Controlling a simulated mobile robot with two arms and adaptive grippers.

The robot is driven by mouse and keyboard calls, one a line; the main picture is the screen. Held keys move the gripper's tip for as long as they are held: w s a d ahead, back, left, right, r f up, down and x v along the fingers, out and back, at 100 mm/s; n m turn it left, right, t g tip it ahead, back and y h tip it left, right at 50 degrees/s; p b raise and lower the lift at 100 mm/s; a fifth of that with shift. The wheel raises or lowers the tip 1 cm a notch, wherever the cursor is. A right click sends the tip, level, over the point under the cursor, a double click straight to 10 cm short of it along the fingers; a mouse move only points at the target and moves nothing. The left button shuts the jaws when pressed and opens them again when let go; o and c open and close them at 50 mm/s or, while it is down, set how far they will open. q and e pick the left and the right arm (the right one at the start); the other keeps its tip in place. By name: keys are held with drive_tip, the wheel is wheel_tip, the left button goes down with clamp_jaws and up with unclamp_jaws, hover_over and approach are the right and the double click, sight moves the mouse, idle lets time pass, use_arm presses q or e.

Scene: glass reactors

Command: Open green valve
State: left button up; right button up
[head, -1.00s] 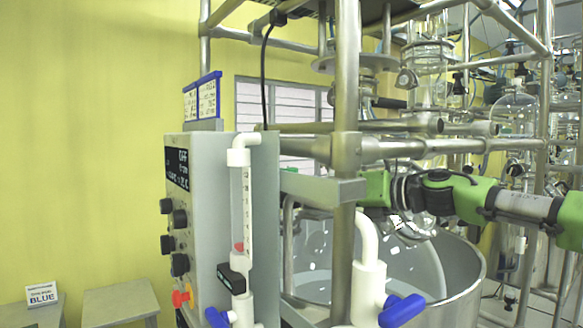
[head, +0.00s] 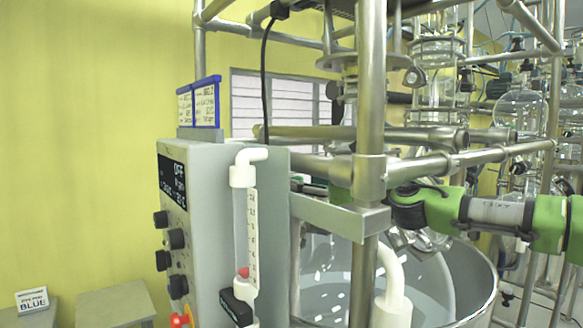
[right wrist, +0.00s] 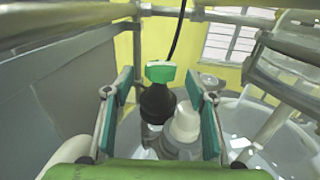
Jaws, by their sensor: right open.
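The green valve handle (right wrist: 160,72) sits on top of a black stem (right wrist: 157,102) in the right wrist view. My right gripper (right wrist: 160,88) is open, with one teal-padded finger to the left of the valve and one to the right. Clear gaps show between the fingers and the handle. In the head view my right arm reaches in from the right and passes behind a steel post. Its gripper is mostly hidden there, and I cannot make out the green valve in that view. My left gripper is not in view.
A white cap (right wrist: 186,122) stands just right of the black stem. The steel post (head: 368,180) and its bracket stand before my arm. A control box (head: 215,215) with knobs is at left. A large metal vessel (head: 478,285) lies below.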

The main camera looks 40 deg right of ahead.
sight(293, 176)
drive_tip(key=w+p, duration=0.2)
drive_tip(key=w, duration=0.1)
drive_tip(key=shift+w+d+r, duration=0.15)
drive_tip(key=shift+w+r, duration=0.05)
drive_tip(key=shift+w, duration=0.05)
drive_tip(key=shift+w+p, duration=0.5)
drive_tip(key=shift+p, duration=0.15)
drive_tip(key=shift+w+f, duration=0.15)
drive_tip(key=shift+w, duration=0.3)
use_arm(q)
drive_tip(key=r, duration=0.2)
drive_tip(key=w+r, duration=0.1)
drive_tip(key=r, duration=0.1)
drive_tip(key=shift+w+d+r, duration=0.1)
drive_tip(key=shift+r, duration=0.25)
use_arm(e)
drive_tip(key=shift+s, duration=0.1)
drive_tip(key=shift+c, duration=0.7)
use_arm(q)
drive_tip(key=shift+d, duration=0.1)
use_arm(e)
drive_tip(key=c, duration=1)
